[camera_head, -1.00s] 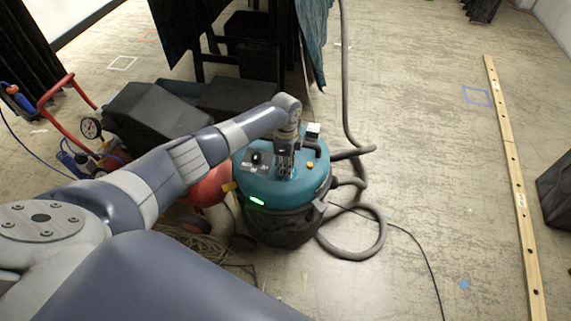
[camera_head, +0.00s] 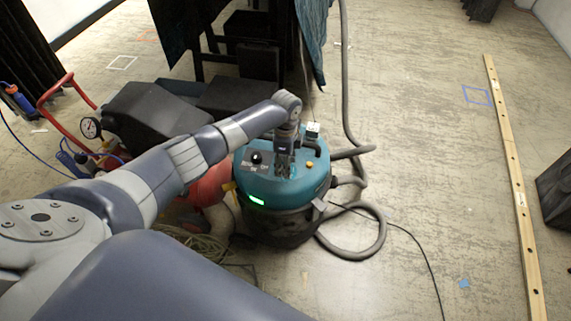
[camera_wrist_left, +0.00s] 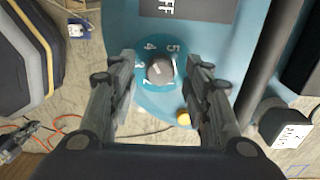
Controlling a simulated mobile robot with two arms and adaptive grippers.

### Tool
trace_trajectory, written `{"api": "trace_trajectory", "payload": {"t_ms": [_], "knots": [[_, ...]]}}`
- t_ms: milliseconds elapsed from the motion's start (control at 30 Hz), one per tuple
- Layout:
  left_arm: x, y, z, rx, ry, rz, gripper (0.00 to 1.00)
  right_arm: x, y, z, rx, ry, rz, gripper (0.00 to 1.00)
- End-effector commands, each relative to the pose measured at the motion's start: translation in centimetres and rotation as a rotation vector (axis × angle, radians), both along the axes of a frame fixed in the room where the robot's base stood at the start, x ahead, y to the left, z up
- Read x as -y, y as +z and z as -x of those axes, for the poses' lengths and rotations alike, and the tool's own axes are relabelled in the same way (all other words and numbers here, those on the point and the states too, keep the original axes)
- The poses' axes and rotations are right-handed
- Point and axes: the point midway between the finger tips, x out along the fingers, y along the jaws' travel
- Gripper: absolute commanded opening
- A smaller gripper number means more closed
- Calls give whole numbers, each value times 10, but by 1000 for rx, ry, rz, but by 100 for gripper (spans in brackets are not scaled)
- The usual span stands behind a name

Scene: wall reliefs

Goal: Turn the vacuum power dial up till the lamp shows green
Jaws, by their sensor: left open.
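The teal vacuum (camera_head: 262,186) stands on the floor in the middle of the head view. A lamp (camera_head: 257,201) on its front edge glows green. My left gripper (camera_head: 284,170) points down at the lid from above and hides the power dial in the head view. In the left wrist view the grey round dial (camera_wrist_left: 160,68) lies between the two fingers, with numbers around it, 4 and 5 readable. The left gripper (camera_wrist_left: 161,76) is open, with visible gaps to the dial on both sides. The dial's exact setting is hard to read. My right gripper is not in view.
A black knob (camera_head: 256,158) and a yellow-orange button (camera_head: 310,165) sit on the lid near the gripper. A grey hose (camera_head: 350,100) and a cable lie right of the vacuum. A red-handled cart (camera_head: 60,90) and dark cases stand left. Floor at right is mostly clear.

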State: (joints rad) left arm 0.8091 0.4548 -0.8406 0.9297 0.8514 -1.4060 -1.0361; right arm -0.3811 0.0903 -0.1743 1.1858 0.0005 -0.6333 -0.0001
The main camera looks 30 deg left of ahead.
Motion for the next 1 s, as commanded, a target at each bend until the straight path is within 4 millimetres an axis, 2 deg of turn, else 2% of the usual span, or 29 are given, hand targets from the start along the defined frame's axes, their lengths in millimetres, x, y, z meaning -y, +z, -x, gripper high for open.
{"api": "trace_trajectory", "payload": {"t_ms": [300,500,700,1000], "knots": [[0,64,-2,5,-2,1,45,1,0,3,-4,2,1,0],[0,98,-1,3,-1,-1,45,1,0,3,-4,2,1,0],[0,112,0,1,0,1,45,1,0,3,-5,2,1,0],[0,114,0,0,0,0,45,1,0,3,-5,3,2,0]]}}
